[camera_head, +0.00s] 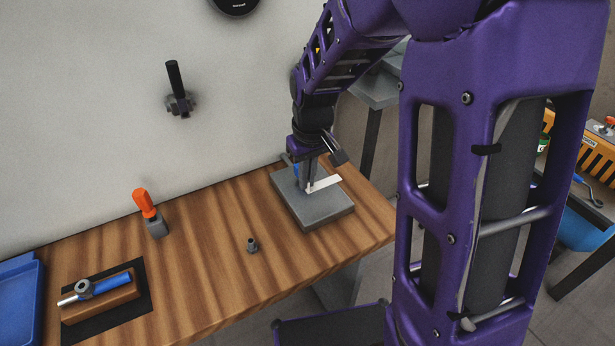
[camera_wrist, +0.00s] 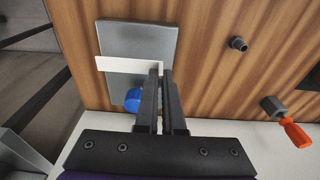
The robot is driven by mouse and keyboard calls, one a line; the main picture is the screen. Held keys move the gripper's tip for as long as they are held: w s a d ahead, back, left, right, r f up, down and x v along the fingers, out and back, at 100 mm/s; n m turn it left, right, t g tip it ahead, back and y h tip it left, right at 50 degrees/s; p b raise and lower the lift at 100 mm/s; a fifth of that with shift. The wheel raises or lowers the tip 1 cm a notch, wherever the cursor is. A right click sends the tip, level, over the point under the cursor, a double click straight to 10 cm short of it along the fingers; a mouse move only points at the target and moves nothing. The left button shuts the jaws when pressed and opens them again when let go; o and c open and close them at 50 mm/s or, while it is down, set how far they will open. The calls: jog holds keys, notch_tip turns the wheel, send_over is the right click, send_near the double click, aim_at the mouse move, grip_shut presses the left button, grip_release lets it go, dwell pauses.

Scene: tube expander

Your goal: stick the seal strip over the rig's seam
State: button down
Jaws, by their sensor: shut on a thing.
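The seal strip is a flat white strip (camera_head: 326,183). It lies over the rig's grey slab (camera_head: 318,212), and in the wrist view the white strip (camera_wrist: 122,64) reaches left past the slab's edge. My gripper (camera_head: 308,186) is shut on the strip's end, low over the slab; in the wrist view the fingers (camera_wrist: 160,73) are nearly together on it. I cannot tell whether the strip touches the slab. A blue round part of the rig (camera_wrist: 132,101) is beside the fingers. The seam cannot be made out.
A small grey fitting (camera_head: 252,245) stands on the wooden table (camera_head: 205,270). A blue-handled tool (camera_head: 110,283) lies on a wooden block at left, by a blue tray (camera_head: 20,295). The table's middle is mostly clear.

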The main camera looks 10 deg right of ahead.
aim_at(308, 191)
jog(key=shift+f+b, duration=2.15)
jog(key=shift+f, duration=0.85)
jog(key=shift+f+b, duration=0.3)
jog(key=shift+f, duration=0.15)
jog(key=c, duration=1)
grip_release()
jog(key=shift+o, duration=0.2)
jog(key=shift+r, duration=0.1)
notch_tip(308, 191, up, 17)
jog(key=s+p, duration=0.2)
jog(key=shift+d+p, duration=0.3)
jog(key=shift+p, duration=0.05)
jog(key=shift+r, duration=0.1)
